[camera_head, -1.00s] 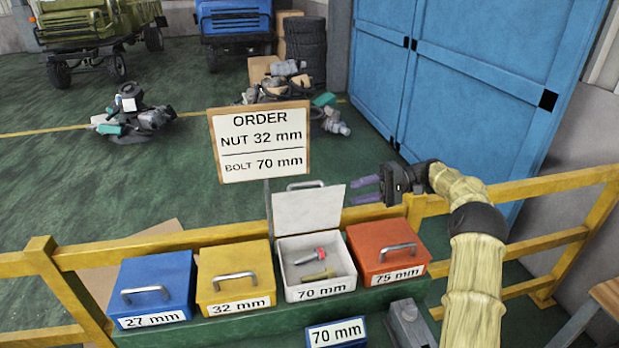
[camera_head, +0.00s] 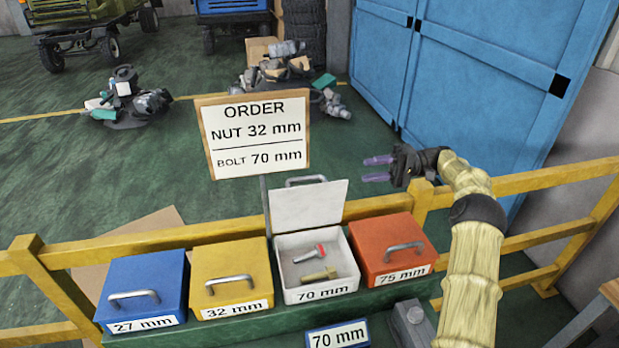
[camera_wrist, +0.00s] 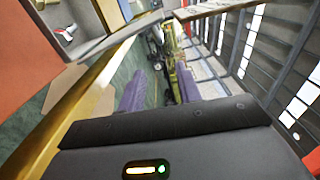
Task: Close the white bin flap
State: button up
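The white bin (camera_head: 286,270), labelled 70 mm, stands between the yellow and orange bins. Its flap (camera_head: 308,205) is raised nearly upright at the back edge, with a metal handle on top. Inside lie a red-headed bolt (camera_head: 318,252) and a brass-coloured bolt (camera_head: 319,276). My gripper (camera_head: 375,168) is above and to the right of the flap, pointing left, its purple fingers apart and empty. The wrist view shows the fingers (camera_wrist: 160,88) spread with nothing between them. Whether the gripper is in front of or behind the flap is hard to tell.
The closed yellow bin (camera_head: 230,265) and blue bin (camera_head: 145,280) stand left, the closed orange bin (camera_head: 388,235) right. The order board (camera_head: 254,133) rises behind the flap on a post. A yellow railing (camera_head: 215,237) runs behind the bins.

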aim_at(314, 176)
jog(key=s+a+p, duration=0.1)
jog(key=a, duration=0.4)
jog(key=s+a+p, duration=0.1)
jog(key=a+p, duration=0.1)
jog(key=a, duration=0.3)
jog(key=s+a+p, duration=0.1)
jog(key=a+p, duration=0.1)
jog(key=a, duration=0.3)
jog(key=shift+s+a+r, duration=0.15)
jog(key=shift+a+r, duration=0.05)
jog(key=shift+a, duration=0.05)
jog(key=shift+s+a+f, duration=0.1)
jog(key=shift+a, duration=0.55)
grip_shut()
